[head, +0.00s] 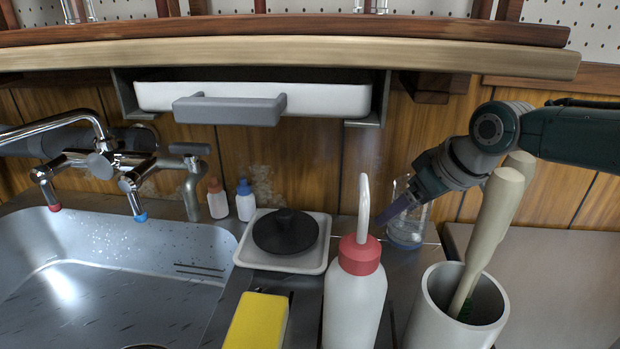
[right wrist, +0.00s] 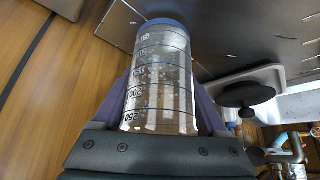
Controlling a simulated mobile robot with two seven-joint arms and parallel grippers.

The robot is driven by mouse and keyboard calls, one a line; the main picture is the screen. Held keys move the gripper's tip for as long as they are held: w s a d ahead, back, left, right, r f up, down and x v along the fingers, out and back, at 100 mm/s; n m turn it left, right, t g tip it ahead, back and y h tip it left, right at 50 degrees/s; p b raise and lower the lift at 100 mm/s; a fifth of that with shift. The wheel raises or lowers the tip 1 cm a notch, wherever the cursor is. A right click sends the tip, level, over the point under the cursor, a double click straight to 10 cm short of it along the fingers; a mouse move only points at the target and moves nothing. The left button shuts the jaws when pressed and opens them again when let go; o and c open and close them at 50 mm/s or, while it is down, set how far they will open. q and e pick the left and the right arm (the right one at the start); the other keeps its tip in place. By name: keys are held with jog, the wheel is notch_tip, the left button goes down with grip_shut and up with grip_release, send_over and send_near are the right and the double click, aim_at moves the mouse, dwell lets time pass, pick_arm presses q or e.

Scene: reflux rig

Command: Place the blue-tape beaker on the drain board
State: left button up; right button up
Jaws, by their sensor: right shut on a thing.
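My right gripper (head: 399,208) is shut on a clear glass beaker (head: 408,226) at the back of the counter. In the right wrist view the beaker (right wrist: 160,80) lies between both fingers, with dark volume marks and a blue band at its far end. In the head view the arm and fingers hide part of it; I cannot tell whether its base touches the surface. The steel counter (head: 305,285) beside the sink appears to be the drain board. My left gripper is not in view.
A wash bottle (head: 354,300) with a red cap and a white cup (head: 432,315) of brushes stand in front of the beaker. A white tray (head: 322,262) with a black lid (head: 285,234), a yellow sponge (head: 256,322) and the sink (head: 110,270) lie left. A shelf (head: 290,53) overhangs.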

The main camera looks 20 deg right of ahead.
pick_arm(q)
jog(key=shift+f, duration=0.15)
pick_arm(e)
jog(key=shift+f, duration=0.15)
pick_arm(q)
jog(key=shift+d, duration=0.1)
pick_arm(e)
jog(key=o, duration=1.4)
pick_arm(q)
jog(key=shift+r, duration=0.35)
pick_arm(e)
jog(key=shift+r, duration=0.35)
jog(key=p+v, duration=0.2)
jog(key=shift+s+r, duration=0.15)
jog(key=shift+r, duration=0.15)
pick_arm(q)
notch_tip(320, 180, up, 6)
jog(key=p, duration=0.4)
pick_arm(e)
jog(key=s, duration=0.4)
jog(key=s+d, duration=0.1)
jog(key=s, duration=0.3)
jog(key=s+d, duration=0.1)
jog(key=s, duration=0.3)
jog(key=shift+f, duration=0.1)
